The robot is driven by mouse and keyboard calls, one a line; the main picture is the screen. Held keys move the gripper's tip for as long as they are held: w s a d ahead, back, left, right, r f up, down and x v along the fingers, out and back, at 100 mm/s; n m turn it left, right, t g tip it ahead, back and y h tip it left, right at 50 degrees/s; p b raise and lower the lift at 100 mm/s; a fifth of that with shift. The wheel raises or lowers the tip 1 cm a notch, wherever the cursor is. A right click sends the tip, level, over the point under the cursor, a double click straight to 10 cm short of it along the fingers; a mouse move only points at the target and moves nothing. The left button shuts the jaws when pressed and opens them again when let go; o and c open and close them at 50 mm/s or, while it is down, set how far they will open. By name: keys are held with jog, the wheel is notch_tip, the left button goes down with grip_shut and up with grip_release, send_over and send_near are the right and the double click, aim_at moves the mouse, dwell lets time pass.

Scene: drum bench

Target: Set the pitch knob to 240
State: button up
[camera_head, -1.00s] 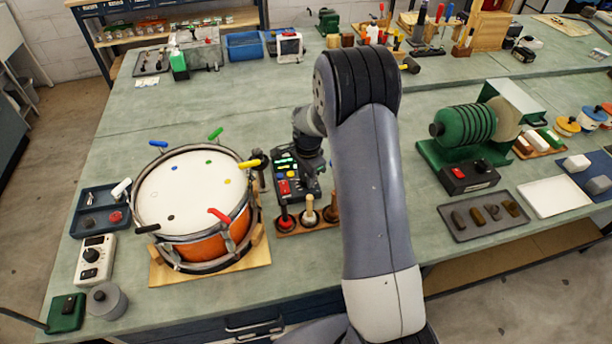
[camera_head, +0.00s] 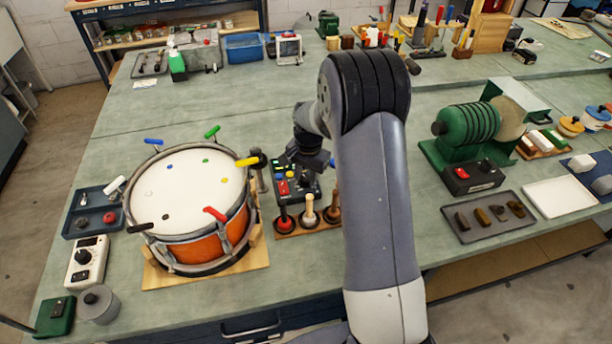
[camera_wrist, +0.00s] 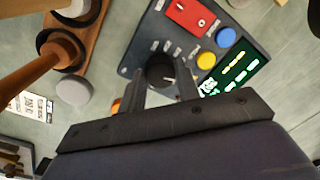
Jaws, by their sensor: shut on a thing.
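In the wrist view, a round black knob (camera_wrist: 160,70) with a white pointer mark sits on the dark control box (camera_wrist: 208,18). My gripper (camera_wrist: 161,86) is over the box, one finger on each side of the knob, shut on it. The box's lit green display (camera_wrist: 233,72) is beside the knob; its figures are too small and slanted to read.
The drum (camera_head: 190,195) with coloured levers stands left of the box. A wooden rack (camera_head: 300,232) with several upright handled tools is in front of it. A green machine (camera_head: 470,130) and a grey tray (camera_head: 487,229) are to the right.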

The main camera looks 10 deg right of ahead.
aim_at(308, 179)
jog(key=o, duration=1)
jog(key=shift+c, duration=0.2)
notch_tip(308, 179, up, 11)
jog(key=b, duration=0.1)
jog(key=shift+s+d, duration=0.2)
jog(key=shift+d, duration=0.05)
jog(key=shift+f, duration=0.1)
jog(key=f, duration=0.7)
jog(key=f+p, duration=0.1)
jog(key=f, duration=0.2)
jog(key=shift+w+a+f, duration=0.15)
jog(key=shift+a+f, duration=0.1)
jog(key=shift+f, duration=0.1)
jog(key=shift+m, duration=0.3)
jog(key=shift+f, duration=0.1)
